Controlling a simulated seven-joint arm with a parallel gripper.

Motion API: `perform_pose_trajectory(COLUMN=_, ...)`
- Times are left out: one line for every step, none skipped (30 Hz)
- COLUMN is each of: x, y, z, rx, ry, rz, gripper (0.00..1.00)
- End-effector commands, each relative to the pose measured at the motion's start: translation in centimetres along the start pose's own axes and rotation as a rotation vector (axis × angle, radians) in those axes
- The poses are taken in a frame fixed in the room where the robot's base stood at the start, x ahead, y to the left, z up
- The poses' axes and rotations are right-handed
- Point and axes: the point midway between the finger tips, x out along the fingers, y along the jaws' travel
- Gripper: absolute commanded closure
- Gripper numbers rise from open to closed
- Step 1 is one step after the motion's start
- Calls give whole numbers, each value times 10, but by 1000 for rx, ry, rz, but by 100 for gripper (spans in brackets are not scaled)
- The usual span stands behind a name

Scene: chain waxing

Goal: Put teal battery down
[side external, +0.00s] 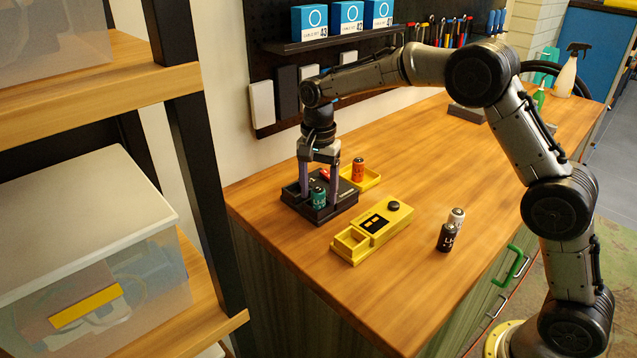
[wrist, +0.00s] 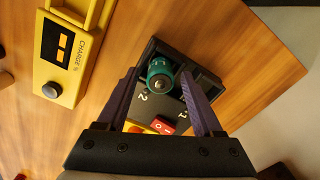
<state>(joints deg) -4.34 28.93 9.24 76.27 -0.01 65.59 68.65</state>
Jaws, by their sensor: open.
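The teal battery (side external: 318,198) stands roughly upright at the black charger tray (side external: 341,208), close to its front side. In the wrist view the teal battery (wrist: 160,78) shows end-on, over a dark recess of the black tray (wrist: 205,82) marked with numbers. My gripper (side external: 319,194) is low over the tray, pointing down. Its two purple fingers are open, one on each side of the battery, with gaps visible in the wrist view (wrist: 160,72). Whether the battery is fully seated cannot be told.
A yellow tester (side external: 375,228) with a black knob lies right of the tray. An orange battery (side external: 358,169) stands in a yellow tray (side external: 373,180) behind. A white battery (side external: 457,216) and a black battery (side external: 446,238) stand farther right. The wood between is clear.

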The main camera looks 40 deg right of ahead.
Motion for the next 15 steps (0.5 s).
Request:
perform_pose_trajectory(x=-3, y=0, z=0, rx=0, ry=1, rz=-2, gripper=32)
perform_pose_trajectory(x=-5, y=-1, z=0, rx=0, ry=1, rz=-3, gripper=32)
perform_pose_trajectory(x=-9, y=-1, z=0, rx=0, ry=1, rz=-4, gripper=32)
perform_pose_trajectory(x=-12, y=-1, z=0, rx=0, ry=1, rz=-4, gripper=32)
perform_pose_trajectory(x=-17, y=-1, z=0, rx=0, ry=2, rz=-4, gripper=32)
perform_pose_trajectory(x=-24, y=-1, z=0, rx=0, ry=2, rz=-5, gripper=32)
perform_pose_trajectory(x=-30, y=-1, z=0, rx=0, ry=2, rz=-6, gripper=32)
perform_pose_trajectory(x=-36, y=-1, z=0, rx=0, ry=3, rz=-7, gripper=32)
perform_pose_trajectory(x=-44, y=-1, z=0, rx=0, ry=3, rz=-7, gripper=32)
perform_pose_trajectory(x=-51, y=-1, z=0, rx=0, ry=2, rz=-6, gripper=32)
perform_pose_trajectory(x=-57, y=-1, z=0, rx=0, ry=2, rz=-6, gripper=32)
perform_pose_trajectory(x=-66, y=-2, z=-1, rx=0, ry=3, rz=-7, gripper=32)
perform_pose_trajectory(x=-72, y=-1, z=0, rx=0, ry=2, rz=-6, gripper=32)
perform_pose_trajectory(x=-78, y=-1, z=0, rx=0, ry=2, rz=-6, gripper=32)
perform_pose_trajectory(x=-85, y=-1, z=0, rx=0, ry=2, rz=-5, gripper=32)
